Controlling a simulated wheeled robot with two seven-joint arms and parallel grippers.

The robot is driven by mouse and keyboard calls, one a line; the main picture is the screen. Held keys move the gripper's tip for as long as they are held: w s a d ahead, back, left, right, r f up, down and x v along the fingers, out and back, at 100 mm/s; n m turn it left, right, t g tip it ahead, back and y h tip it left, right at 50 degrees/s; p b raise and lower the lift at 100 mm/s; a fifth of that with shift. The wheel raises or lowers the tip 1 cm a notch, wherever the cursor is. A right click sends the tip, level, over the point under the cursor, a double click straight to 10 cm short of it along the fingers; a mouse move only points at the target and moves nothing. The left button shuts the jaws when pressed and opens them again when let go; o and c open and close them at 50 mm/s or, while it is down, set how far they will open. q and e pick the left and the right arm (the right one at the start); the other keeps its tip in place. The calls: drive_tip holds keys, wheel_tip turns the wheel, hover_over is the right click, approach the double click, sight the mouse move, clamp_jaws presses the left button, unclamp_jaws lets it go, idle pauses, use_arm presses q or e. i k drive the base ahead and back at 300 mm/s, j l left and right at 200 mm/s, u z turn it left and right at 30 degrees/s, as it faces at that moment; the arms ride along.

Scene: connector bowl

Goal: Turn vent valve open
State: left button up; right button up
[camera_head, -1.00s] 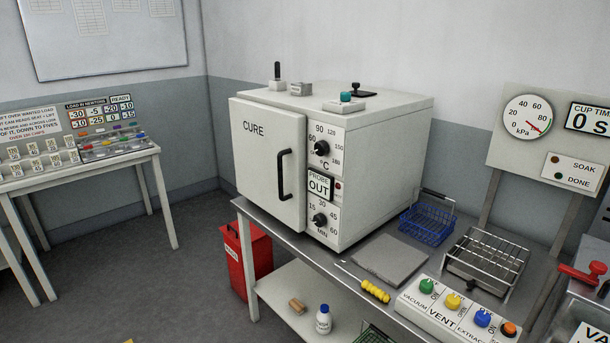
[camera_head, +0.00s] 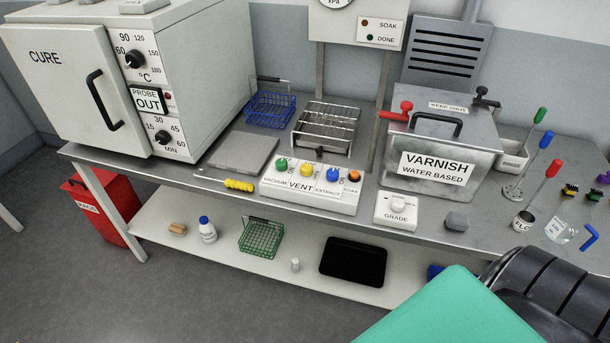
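The white valve panel (camera_head: 310,200) sits at the front of the metal bench. It carries a green knob over VACUUM, a yellow vent valve knob (camera_head: 306,170) over VENT, a blue knob (camera_head: 333,174) over EXTRACT and an orange SOAK button (camera_head: 354,176). The position the vent knob points to is too small to read surely. Neither gripper shows in the head view. A teal and black part of mine fills the lower right corner, well apart from the panel.
The cure oven (camera_head: 130,80) stands left, a yellow-handled probe (camera_head: 238,185) before it. A blue basket (camera_head: 270,105), wire rack (camera_head: 326,125) and varnish tank (camera_head: 440,145) stand behind and right. A grade dial box (camera_head: 396,209) sits right of the panel. The lower shelf holds baskets and bottles.

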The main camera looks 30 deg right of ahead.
sight(306, 169)
drive_tip(key=i+l+z, duration=0.1)
drive_tip(key=z, duration=0.85)
